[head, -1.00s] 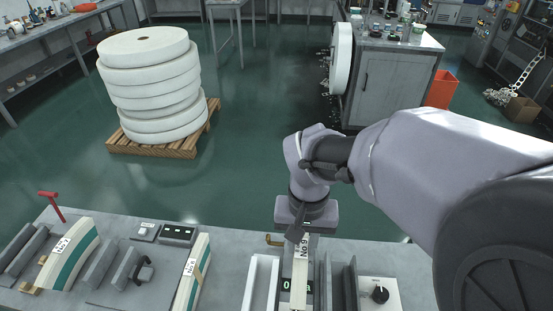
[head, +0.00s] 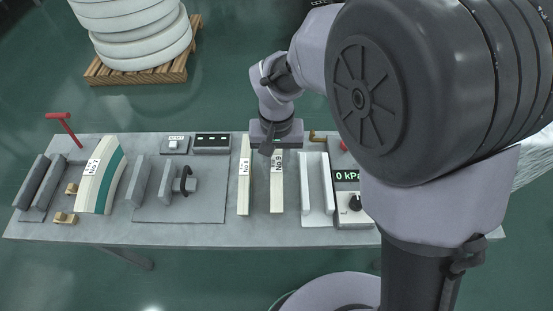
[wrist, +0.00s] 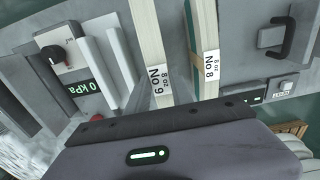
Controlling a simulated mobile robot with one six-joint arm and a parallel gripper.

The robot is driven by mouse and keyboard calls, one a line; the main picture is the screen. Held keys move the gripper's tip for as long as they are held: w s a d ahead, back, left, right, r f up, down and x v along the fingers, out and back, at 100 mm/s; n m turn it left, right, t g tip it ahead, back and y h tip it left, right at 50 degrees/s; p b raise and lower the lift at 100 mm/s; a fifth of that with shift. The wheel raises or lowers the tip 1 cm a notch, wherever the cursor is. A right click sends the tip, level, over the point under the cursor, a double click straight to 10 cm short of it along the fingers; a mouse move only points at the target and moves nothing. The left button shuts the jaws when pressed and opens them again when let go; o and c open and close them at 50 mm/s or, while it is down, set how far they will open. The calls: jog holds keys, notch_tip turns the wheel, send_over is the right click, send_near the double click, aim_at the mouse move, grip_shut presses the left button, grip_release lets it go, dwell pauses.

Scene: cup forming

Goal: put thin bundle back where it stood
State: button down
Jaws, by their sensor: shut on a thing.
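The thin bundle marked No 9 (head: 277,190) is a long, narrow, cream-coloured strip with a white label. My gripper (head: 268,149) is at its far end and shut on it. The bundle lies lengthwise, close beside the similar No 8 bundle (head: 244,190), with a narrow gap between them. In the wrist view the No 9 bundle (wrist: 148,35) runs out from under my gripper body, and the No 8 bundle (wrist: 203,25) is to its right. I cannot tell whether the No 9 bundle touches the table (head: 200,232).
White rails (head: 317,180) and a 0 kPa gauge box (head: 347,177) stand right of the No 9 bundle. Left are a plate with grey blocks and a black handle (head: 184,181), and the curved No 7 bundle (head: 101,180). Small boxes (head: 212,142) sit at the back edge.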

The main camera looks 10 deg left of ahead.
jog(key=shift+f, duration=0.7)
jog(key=shift+r, duration=0.15)
jog(key=c, duration=1.1)
grip_release()
